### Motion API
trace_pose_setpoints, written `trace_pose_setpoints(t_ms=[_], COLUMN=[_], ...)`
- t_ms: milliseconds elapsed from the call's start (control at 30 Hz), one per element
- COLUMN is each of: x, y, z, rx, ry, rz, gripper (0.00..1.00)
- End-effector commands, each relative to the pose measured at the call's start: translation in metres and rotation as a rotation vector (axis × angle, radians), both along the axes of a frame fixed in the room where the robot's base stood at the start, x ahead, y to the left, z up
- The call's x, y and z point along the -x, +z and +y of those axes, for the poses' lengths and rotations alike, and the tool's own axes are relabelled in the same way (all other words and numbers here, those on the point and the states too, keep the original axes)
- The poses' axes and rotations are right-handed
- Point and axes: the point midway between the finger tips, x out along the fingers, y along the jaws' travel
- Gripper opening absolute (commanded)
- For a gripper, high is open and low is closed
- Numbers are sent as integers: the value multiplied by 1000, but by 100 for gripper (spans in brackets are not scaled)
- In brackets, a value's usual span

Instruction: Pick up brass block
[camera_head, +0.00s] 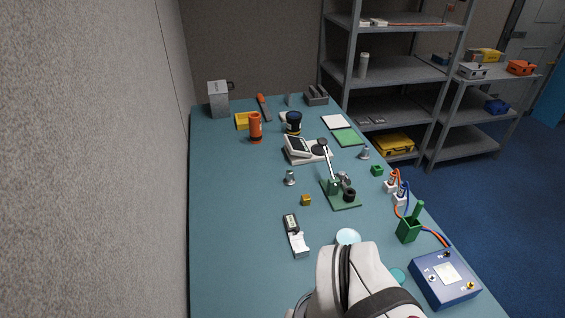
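The brass block (306,200) is a small golden cube. It sits on the teal tabletop near the middle of the table, in front of and left of the green-based winch device (341,193). A white and grey part of my arm fills the bottom middle of the view, nearer than the block. My gripper's fingers do not show in this view. The block is in full view, and nothing touches it.
A small grey metal weight (290,178) stands just behind the block. A blue box (444,279) with cables is at front right. The table's left side is clear, along a wall (150,160).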

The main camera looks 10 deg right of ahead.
Motion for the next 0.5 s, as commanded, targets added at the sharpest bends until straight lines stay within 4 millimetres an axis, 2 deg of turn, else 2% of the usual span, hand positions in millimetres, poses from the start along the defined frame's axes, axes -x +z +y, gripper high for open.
trace_pose_setpoints(t_ms=[333,367,500], x=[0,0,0], y=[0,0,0], z=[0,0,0], rx=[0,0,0], ry=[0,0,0], rz=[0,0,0], gripper=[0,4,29])
